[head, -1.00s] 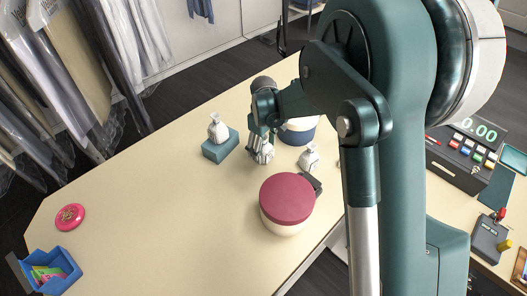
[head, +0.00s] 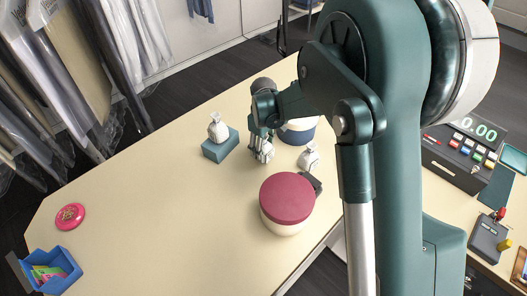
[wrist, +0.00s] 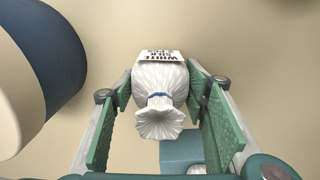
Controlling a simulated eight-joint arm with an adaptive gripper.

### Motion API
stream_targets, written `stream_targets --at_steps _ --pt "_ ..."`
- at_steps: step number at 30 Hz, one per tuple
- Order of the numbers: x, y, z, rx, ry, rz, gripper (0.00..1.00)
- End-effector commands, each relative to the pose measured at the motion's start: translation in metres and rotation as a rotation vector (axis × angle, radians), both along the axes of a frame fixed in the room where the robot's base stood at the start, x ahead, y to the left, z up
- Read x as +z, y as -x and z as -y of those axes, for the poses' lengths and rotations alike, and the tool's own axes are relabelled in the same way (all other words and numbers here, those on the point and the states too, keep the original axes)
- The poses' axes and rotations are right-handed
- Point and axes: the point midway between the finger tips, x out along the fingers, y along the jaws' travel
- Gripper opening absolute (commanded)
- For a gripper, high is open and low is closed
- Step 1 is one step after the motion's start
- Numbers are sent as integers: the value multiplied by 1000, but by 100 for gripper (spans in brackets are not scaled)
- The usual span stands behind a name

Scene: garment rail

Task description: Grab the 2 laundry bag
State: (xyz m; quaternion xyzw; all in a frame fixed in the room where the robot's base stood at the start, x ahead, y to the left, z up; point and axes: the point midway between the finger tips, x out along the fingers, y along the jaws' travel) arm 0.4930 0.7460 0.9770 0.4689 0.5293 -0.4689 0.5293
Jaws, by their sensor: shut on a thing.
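My gripper (head: 261,152) is over the table, shut on a small white laundry bag (wrist: 160,88) with a gathered top and a blue tie. In the wrist view the bag sits upright between the green finger pads, with dark print on its label. The head view shows this bag (head: 266,155) partly hidden by the fingers. A second white bag (head: 217,128) stands on a blue block (head: 221,147) to the left of my gripper. A third white bag (head: 309,158) stands on the table to the right, by a dark object (head: 314,185).
A round box with a dark red lid (head: 287,199) stands in front of the gripper. A blue-and-cream round container (head: 299,133) is close on its right. A pink disc (head: 70,216) and a blue bin (head: 48,270) lie far left. The table's left middle is clear.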

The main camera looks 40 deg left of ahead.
Motion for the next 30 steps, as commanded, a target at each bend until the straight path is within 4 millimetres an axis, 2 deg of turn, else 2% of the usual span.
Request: stream_targets --at_steps 8,14,20,30 --pt "1 0 0 0 0 0 29" --pt "11 0 0 0 0 0 29" --pt "33 0 0 0 0 0 29" --pt "80 0 0 0 0 0 29"
